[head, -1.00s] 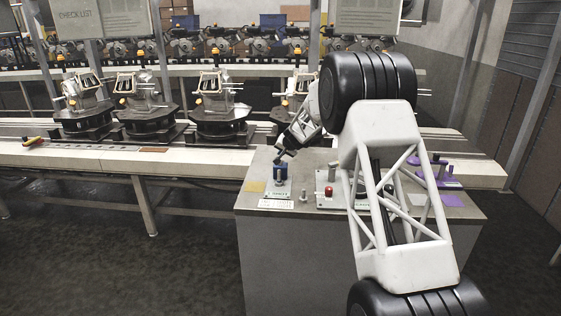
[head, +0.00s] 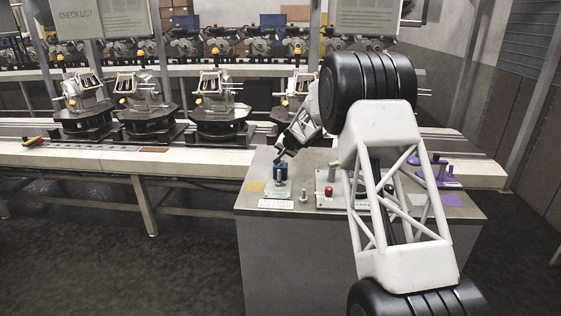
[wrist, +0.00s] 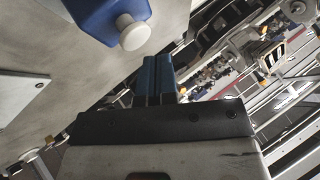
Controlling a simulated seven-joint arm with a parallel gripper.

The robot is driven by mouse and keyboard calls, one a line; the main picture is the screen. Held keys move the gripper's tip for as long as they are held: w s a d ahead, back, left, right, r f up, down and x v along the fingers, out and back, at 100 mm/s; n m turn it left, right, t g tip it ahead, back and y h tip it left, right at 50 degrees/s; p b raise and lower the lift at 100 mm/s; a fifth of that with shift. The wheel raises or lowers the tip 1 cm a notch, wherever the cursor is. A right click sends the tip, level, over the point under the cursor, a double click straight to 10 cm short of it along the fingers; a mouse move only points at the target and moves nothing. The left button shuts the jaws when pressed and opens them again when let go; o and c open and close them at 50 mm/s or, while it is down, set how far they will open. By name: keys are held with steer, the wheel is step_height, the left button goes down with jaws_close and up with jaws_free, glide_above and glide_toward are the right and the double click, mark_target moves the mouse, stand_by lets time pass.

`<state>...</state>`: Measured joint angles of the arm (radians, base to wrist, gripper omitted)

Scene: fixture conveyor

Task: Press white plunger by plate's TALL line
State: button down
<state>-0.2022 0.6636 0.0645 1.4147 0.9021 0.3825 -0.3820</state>
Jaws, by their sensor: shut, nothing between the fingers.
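A white round plunger (wrist: 135,36) sticks out of a blue block (wrist: 103,14) at the top of the wrist view. In the head view the blue block (head: 281,176) stands near the left end of the grey bench top. My gripper (head: 280,157) is just above the block there. In the wrist view my gripper (wrist: 157,62) is shut and empty, with its tips beside the plunger and visibly apart from it in the picture. A white label plate (head: 276,204) lies in front of the block; its lines are too small to read.
The conveyor (head: 90,156) with black fixtures (head: 219,125) runs behind. My arm hides part of the bench.

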mark_target(282, 159)
steer(key=shift+f, duration=1.05)
stand_by(2.0)
steer(key=shift+r, duration=1)
steer(key=shift+r, duration=0.2)
steer(key=shift+r, duration=2.35)
stand_by(1.1)
steer(key=shift+r, duration=1.85)
